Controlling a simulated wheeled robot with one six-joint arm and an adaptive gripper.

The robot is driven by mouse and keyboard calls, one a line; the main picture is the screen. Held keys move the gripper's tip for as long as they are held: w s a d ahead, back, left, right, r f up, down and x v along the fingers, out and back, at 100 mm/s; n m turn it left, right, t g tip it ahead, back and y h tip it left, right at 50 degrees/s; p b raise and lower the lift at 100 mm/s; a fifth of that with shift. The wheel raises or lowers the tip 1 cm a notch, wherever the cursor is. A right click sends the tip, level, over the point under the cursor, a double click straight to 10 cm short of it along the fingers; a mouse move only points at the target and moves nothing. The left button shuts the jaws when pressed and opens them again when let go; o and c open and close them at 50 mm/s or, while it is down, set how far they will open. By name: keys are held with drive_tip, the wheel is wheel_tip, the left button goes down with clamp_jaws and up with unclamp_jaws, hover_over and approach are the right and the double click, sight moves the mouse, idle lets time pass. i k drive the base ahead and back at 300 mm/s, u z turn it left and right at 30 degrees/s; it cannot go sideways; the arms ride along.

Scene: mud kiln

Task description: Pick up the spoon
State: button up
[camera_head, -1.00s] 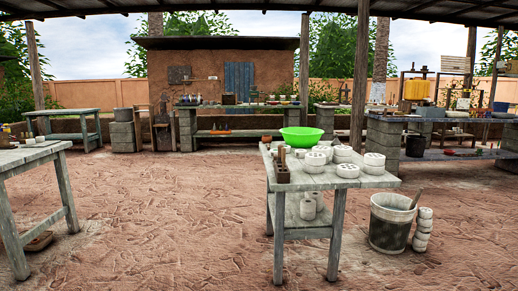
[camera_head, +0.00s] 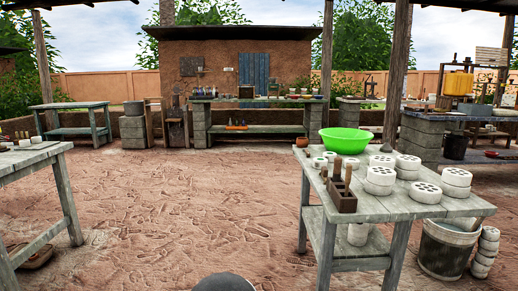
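I cannot make out a spoon for certain in the head view. A small wooden holder (camera_head: 343,200) with upright wooden-handled tools stands at the near left edge of the grey table (camera_head: 385,209) on the right; I cannot tell whether any of these is a spoon. Small items on the long bench (camera_head: 222,102) at the back are too small to identify. My gripper is not in view. A dark rounded shape, probably part of my arm, shows at the bottom edge.
The right table bears a green bowl (camera_head: 345,139) and several white perforated discs (camera_head: 380,177). A bucket (camera_head: 447,247) stands beside it, next to stacked white pieces (camera_head: 485,250). Another table (camera_head: 30,160) stands at the left. The dirt floor (camera_head: 190,200) between the tables is clear.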

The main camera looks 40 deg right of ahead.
sight(306, 151)
drive_tip(key=z, duration=0.2)
drive_tip(key=i, duration=1.2)
drive_tip(key=z, duration=1.5)
drive_tip(key=i, duration=0.75)
drive_tip(key=z, duration=0.75)
